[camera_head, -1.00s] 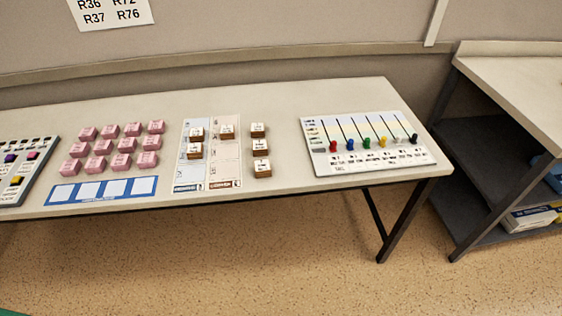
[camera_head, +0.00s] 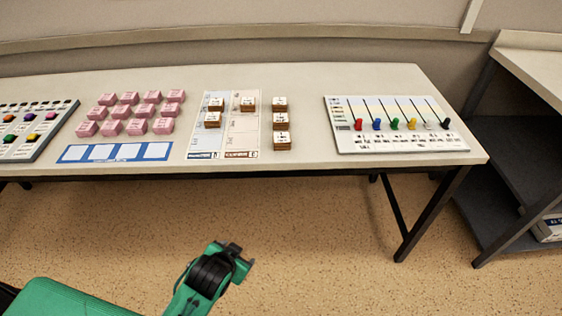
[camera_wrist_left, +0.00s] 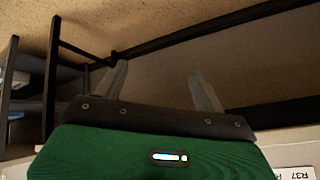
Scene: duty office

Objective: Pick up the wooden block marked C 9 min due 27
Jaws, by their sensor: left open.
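Wooden blocks with white marked tops stand on the table in the head view. Three are in a column right of the sheets: a back one (camera_head: 279,104), a middle one (camera_head: 281,122) and a front one (camera_head: 282,141). Two more (camera_head: 216,104) (camera_head: 212,120) sit on the blue-grey sheet and one (camera_head: 248,104) on the cream sheet. Their markings are too small to read, so I cannot tell which is C 9 min due 27. My left gripper (camera_wrist_left: 157,80) is open and empty in the left wrist view. My left arm is below the table's front edge in the head view.
Pink blocks (camera_head: 136,127) and a blue-bordered card strip (camera_head: 116,152) lie left of the sheets. A dark-edged board with coloured pieces (camera_head: 45,127) is at far left. A white board with coloured pegs (camera_head: 400,135) is at right. A shelf unit (camera_head: 515,150) stands beyond the table.

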